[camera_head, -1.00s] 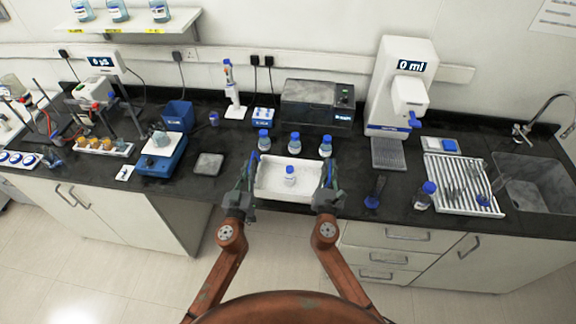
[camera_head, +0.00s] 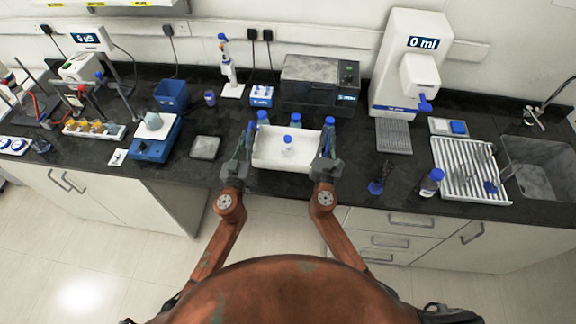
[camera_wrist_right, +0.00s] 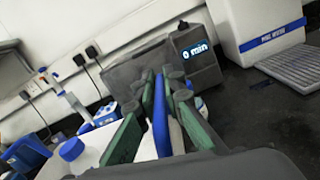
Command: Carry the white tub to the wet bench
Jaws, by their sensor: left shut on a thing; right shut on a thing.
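The white tub (camera_head: 272,160) is level between my two grippers at the front of the dark bench. A small blue-capped bottle (camera_head: 288,147) stands inside it. My left gripper (camera_head: 246,142) is shut on the tub's left side and my right gripper (camera_head: 328,142) is shut on its right side. In the right wrist view, the right fingers (camera_wrist_right: 160,95) close around a blue strip at the tub's side, and the blue cap (camera_wrist_right: 72,150) shows beside them. The tub overlaps the bench's front edge, and its underside is hidden. No wet bench label is readable.
Blue-capped bottles (camera_head: 296,121) stand close behind the tub, partly hidden by it. A sink (camera_head: 527,167), a ribbed white rack (camera_head: 470,170) and a bottle (camera_head: 430,184) are to the right. A grey pad (camera_head: 205,147) and blue balance (camera_head: 155,140) are to the left.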

